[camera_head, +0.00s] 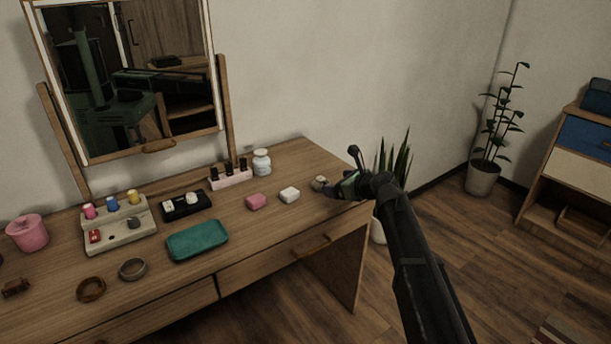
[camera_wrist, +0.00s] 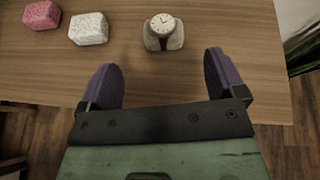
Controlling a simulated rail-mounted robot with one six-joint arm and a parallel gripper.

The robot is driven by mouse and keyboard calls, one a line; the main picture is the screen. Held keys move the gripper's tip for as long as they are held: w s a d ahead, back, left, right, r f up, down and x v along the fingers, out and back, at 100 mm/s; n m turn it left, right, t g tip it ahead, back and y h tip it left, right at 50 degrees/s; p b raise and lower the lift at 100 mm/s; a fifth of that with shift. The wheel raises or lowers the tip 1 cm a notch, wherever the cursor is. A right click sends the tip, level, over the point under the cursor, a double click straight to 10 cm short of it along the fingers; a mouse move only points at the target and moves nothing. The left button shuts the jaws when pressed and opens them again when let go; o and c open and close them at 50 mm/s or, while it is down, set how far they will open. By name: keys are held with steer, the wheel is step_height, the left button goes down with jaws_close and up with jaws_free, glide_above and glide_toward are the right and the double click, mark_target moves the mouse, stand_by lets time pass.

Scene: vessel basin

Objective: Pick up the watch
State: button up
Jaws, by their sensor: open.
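The watch (camera_wrist: 163,25) has a pale round face and a dark strap. It rests on a small light grey stand (camera_wrist: 163,43) on the dresser top, at the upper middle of the wrist view. In the head view the watch (camera_head: 319,182) is small, near the dresser's right end, just left of my gripper (camera_head: 343,187). In the wrist view my gripper (camera_wrist: 168,82) is open and empty, with its two purple fingers apart. The watch lies ahead of the fingertips, roughly in line with the gap between them, and is not touched.
A white block (camera_head: 289,195) and a pink block (camera_head: 256,201) sit left of the watch. A white jar (camera_head: 262,162) and a pink holder (camera_head: 230,176) stand behind them. A teal tray (camera_head: 198,240) lies further left. The dresser's right edge is close to my gripper.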

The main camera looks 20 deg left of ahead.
mark_target(322, 179)
steer(key=shift+s+d+r+m, duration=0.1)
steer(key=shift+d+r+m, duration=0.3)
steer(key=shift+d+m, duration=0.1)
steer(key=shift+m, duration=0.3)
steer(key=b+x, duration=0.2)
steer(key=x, duration=0.3)
steer(key=shift+a+f, duration=0.2)
steer(key=shift+f, duration=0.1)
steer(key=shift+w+a, duration=0.25)
steer(key=b+x, duration=0.2)
steer(key=x, duration=0.3)
steer(key=shift+w, duration=0.1)
steer(key=shift+r, duration=0.15)
steer(key=c, duration=1)
steer(key=shift+r, duration=0.1)
